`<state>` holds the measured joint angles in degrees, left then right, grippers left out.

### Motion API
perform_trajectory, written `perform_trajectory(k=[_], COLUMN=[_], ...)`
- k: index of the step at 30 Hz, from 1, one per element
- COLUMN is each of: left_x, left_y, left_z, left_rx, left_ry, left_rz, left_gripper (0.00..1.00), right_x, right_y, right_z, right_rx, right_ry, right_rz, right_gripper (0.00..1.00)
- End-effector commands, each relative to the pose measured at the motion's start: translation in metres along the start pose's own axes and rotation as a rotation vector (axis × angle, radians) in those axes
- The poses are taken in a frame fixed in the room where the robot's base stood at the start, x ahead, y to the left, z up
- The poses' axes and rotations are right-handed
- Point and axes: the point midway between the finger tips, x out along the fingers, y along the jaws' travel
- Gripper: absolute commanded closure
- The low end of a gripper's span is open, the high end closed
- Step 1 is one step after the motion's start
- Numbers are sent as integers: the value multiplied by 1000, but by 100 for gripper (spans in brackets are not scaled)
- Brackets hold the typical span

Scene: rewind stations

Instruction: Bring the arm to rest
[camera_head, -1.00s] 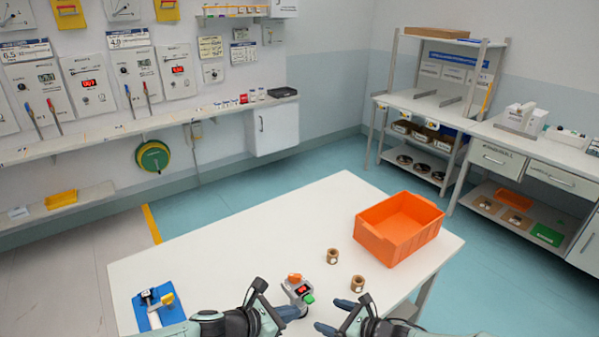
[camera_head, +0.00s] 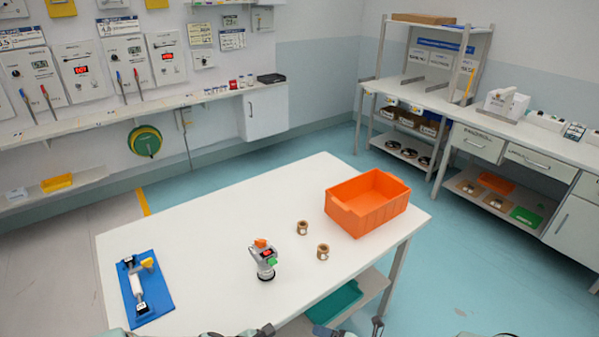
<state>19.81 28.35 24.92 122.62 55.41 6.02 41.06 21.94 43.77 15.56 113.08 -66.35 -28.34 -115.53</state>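Only the tops of my two grippers show at the bottom edge, cut off by the frame. My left gripper (camera_head: 264,330) is at the table's front edge, left of centre. My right gripper (camera_head: 376,326) is low, in front of the table's right part. Neither shows its fingers clearly enough to tell open from shut, and I see nothing held in them.
On the table are a blue board (camera_head: 163,306) with a white roller, two small brown rings (camera_head: 302,228) (camera_head: 323,252) and an orange bin (camera_head: 352,215). A teal tray (camera_head: 335,302) sits on the shelf below.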

Motion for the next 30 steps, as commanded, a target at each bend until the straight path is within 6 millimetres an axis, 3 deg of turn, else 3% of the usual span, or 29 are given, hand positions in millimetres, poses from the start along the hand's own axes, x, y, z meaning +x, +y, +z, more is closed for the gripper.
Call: perform_trajectory(k=[1,6,12,18,22,23,30], left_x=[12,37,48,47,44,43,42], left_y=[-20,-83,-160,-228,-255,-259,-268], left_z=[-23,-94,-157,-193,-203,-204,-206], left_rx=[76,386,768,1114,1259,1279,1338], left_ry=[45,161,194,125,71,62,36], left_rz=[-44,-186,-367,-509,-553,-560,-571], left_gripper=[100,100,100,100,100,100,100], right_x=[1,-6,-36,-82,-106,-110,-120], right_y=[-16,-64,-113,-143,-151,-152,-154], right_z=[-21,-88,-176,-256,-287,-292,-303], right_rx=[222,1017,1914,2630,2882,-2847,-2698], right_ry=[17,-3,-195,-617,-894,920,972], right_rz=[-44,-228,-504,-755,-837,825,773], right_gripper=[12,12,12,12,12,12,12])
